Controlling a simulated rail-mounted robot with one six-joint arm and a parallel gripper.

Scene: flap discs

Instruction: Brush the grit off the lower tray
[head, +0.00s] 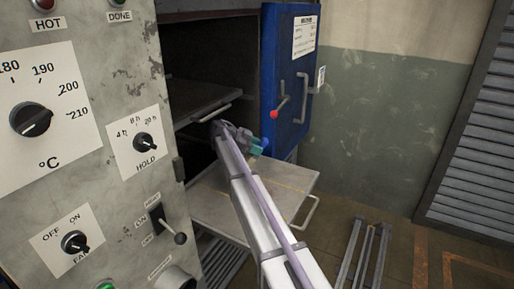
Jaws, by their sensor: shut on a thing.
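The lower tray (285,180) is a flat grey metal sheet, pulled partly out of the oven, with a bar handle (308,212) at its front right. Faint brownish marks show on it; grit is too small to make out. My gripper (248,141) is near the oven opening, above the back part of the lower tray. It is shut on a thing. A small teal piece (262,145) shows at its right side, too small to tell whether it is a brush. My arm hides the middle of the tray.
An upper tray (205,101) with a handle sits in the oven just above my gripper. The blue door (290,70) stands open behind, with a red-knobbed lever (275,113). The control panel (90,130) is at the left. A metal rack (366,255) stands on the floor at right.

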